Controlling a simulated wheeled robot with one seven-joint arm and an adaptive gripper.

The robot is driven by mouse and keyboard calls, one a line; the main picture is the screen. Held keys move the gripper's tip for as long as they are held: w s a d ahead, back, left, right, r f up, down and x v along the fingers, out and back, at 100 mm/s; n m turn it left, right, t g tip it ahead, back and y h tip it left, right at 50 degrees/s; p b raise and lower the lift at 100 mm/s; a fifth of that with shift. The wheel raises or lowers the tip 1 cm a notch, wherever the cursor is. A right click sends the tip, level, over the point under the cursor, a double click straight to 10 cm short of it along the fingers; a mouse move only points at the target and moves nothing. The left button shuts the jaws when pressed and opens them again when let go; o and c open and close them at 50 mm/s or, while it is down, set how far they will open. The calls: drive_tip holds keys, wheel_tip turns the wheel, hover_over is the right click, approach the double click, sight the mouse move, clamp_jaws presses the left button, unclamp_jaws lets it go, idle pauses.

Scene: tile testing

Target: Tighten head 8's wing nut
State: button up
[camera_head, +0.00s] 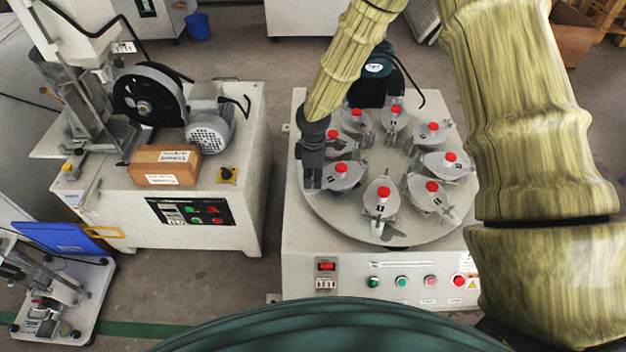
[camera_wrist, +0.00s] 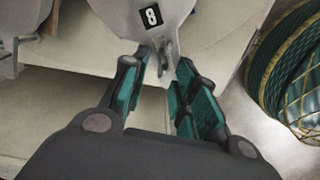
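Head 8 (camera_wrist: 128,12) is a light metal plate with a black "8" label at the top of the wrist view. Its metal wing nut (camera_wrist: 165,62) sits just below the label, at the plate's edge. My gripper (camera_wrist: 161,78) is open, with one teal-padded finger on each side of the wing nut. I cannot tell whether either pad touches it. In the head view my gripper (camera_head: 312,178) points down at the left rim of the round turntable (camera_head: 398,232), beside a red-knobbed head. The wing nut there is hidden or too small to make out.
Several similar heads with red knobs ring the turntable, close to my gripper. The white machine base (camera_head: 420,262) has buttons on its front.

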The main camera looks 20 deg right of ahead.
drive_tip(key=shift+f, duration=0.45)
clamp_jaws()
